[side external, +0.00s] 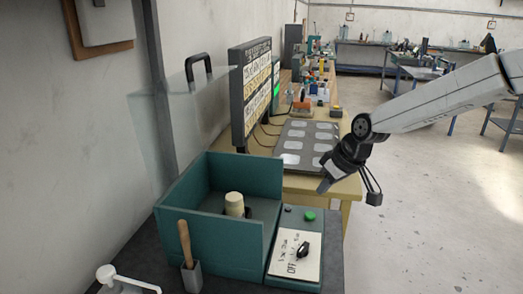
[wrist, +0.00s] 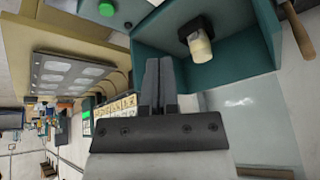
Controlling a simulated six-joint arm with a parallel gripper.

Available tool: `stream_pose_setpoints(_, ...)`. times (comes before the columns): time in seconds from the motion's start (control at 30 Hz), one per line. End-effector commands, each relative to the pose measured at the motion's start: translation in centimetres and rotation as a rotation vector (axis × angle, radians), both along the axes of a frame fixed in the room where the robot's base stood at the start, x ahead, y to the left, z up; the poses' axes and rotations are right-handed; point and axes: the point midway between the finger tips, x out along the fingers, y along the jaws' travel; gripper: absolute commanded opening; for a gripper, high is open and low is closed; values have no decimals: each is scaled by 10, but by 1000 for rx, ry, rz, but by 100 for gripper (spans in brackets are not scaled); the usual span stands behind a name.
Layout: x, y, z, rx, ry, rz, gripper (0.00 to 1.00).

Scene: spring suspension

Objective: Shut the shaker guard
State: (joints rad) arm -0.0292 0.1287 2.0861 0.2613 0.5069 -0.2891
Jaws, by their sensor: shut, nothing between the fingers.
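The shaker is a teal open-topped box (side external: 180,195) with a cream cylinder (side external: 234,204) standing inside. Its guard, a clear panel (side external: 165,118) with a black handle (side external: 199,68), stands raised at the back by the wall. The panel shows faintly in the wrist view (wrist: 248,112). My gripper (side external: 325,184) is shut and empty, to the right of the box and beyond its control panel, apart from the guard. In the wrist view my gripper (wrist: 160,68) points toward the box wall (wrist: 158,38); the cream cylinder (wrist: 200,47) is at upper right.
The control panel has a green button (side external: 309,216) and a black knob (side external: 303,249). A wooden-handled tool (side external: 185,243) in a grey holder and a white pump bottle (side external: 120,282) stand in front. A black display board (side external: 250,95) and a grey tray (side external: 308,145) are behind.

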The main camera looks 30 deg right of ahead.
Motion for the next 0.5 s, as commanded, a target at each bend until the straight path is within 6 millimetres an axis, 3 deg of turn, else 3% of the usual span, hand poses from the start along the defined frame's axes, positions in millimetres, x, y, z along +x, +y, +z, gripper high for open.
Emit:
stream_pose_setpoints(0.2,59,23,55,57,-111,86,0)
stream_pose_setpoints(0.5,121,58,139,134,-284,229,0)
